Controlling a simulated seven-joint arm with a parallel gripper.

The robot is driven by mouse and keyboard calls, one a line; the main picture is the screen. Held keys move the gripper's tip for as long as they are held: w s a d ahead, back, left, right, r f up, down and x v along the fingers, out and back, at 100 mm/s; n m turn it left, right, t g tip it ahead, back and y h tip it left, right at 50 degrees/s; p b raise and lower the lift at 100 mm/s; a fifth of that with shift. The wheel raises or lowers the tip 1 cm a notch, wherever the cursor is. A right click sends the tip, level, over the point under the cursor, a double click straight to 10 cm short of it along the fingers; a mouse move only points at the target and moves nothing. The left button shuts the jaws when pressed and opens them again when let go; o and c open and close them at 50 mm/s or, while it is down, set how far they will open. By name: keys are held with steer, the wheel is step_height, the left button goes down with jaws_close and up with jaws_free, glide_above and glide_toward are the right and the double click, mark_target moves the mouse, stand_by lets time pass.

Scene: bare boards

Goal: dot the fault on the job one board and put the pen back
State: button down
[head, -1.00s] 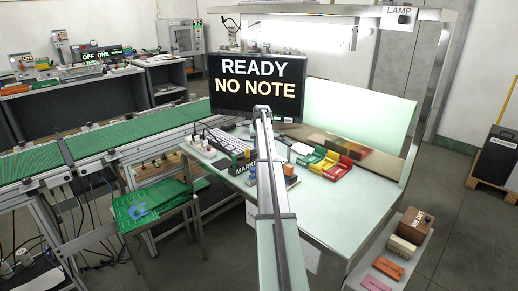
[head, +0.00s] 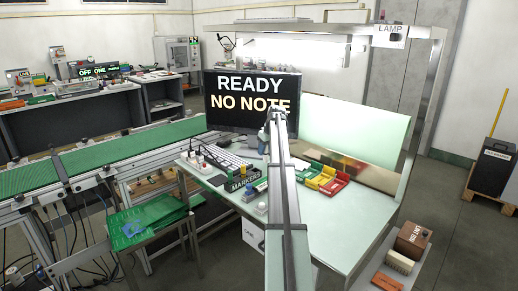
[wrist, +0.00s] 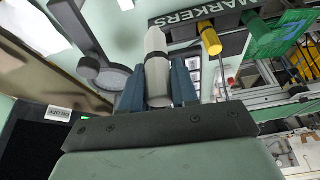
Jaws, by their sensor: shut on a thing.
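My gripper (wrist: 158,85) is shut on a pale grey-white pen (wrist: 157,50), whose tapered end points away from the palm. In the head view the gripper end is mostly hidden by my arm, in front of the monitor. The marker holder (head: 243,180), lettered MARKERS, stands on the bench and shows in the wrist view (wrist: 205,12) beyond the pen. A yellow marker (wrist: 210,40) shows at it. I cannot tell which is the job one board, nor see a fault.
A monitor (head: 252,98) reads READY NO NOTE. A lamp frame (head: 425,110) rises at right. A green conveyor (head: 130,150) runs at left. The bench's front right is clear.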

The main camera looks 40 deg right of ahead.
steer(key=shift+s+a+r+n+y, duration=0.15)
steer(key=shift+s+n+y, duration=0.35)
steer(key=shift+s+n, duration=0.9)
steer(key=shift+f, duration=2.95)
steer(key=shift+f, duration=0.55)
steer(key=shift+r, duration=3.5)
